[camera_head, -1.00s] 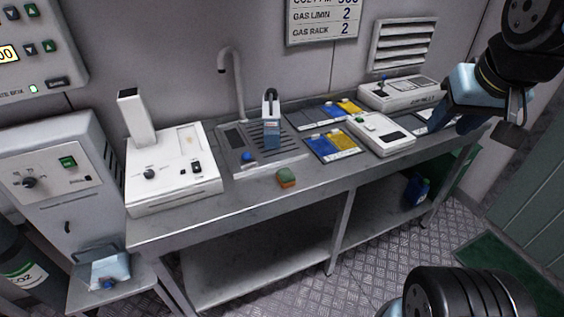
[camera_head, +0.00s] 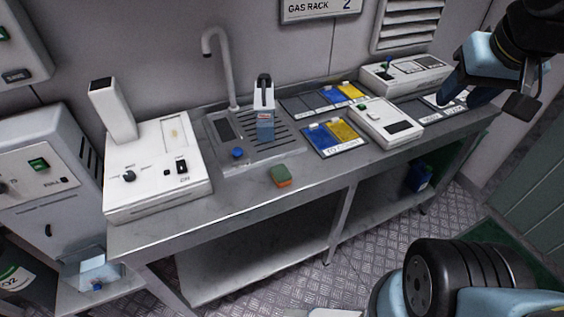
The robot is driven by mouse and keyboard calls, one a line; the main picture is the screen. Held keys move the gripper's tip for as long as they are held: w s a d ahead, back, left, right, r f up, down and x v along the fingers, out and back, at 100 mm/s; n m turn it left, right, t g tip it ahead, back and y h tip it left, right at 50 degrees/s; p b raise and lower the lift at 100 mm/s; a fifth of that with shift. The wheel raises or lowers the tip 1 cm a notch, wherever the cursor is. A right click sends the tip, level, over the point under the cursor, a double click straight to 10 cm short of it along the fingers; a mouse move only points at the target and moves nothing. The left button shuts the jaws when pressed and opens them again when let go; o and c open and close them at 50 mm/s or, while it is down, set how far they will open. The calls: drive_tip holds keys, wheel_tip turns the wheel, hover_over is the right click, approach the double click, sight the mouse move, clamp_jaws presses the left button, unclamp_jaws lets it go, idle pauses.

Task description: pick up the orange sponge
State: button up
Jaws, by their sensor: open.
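The orange sponge (camera_head: 281,182) is a small block with a green top and an orange lower side. It lies flat near the front edge of the grey metal bench (camera_head: 225,203), in front of the sink drainer. My gripper (camera_head: 486,105) is at the upper right of the head view, high and well to the right of the sponge. It looks open and empty, apart from the sponge, with its fingertips only partly clear against the dark parts of my arm.
A white device (camera_head: 157,190) stands left of the sponge. Blue and yellow trays (camera_head: 324,152) and white instruments (camera_head: 386,124) lie to the right. Bare bench surrounds the sponge.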

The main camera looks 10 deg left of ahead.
drive_tip(key=o, duration=0.3)
drive_tip(key=shift+w+a, duration=0.25)
drive_tip(key=shift+w, duration=0.1)
drive_tip(key=o, duration=0.3)
drive_tip(key=w+a+f+n+g, duration=0.1)
drive_tip(key=w+a+f, duration=0.1)
drive_tip(key=w+a, duration=0.3)
drive_tip(key=shift+w+f+n+g, duration=0.3)
drive_tip(key=shift+w, duration=0.1)
drive_tip(key=n+g, duration=0.4)
drive_tip(key=n, duration=0.1)
hover_over(281, 173)
wheel_tip(281, 173, down, 18)
wheel_tip(281, 173, down, 13)
drive_tip(key=shift+r, duration=0.1)
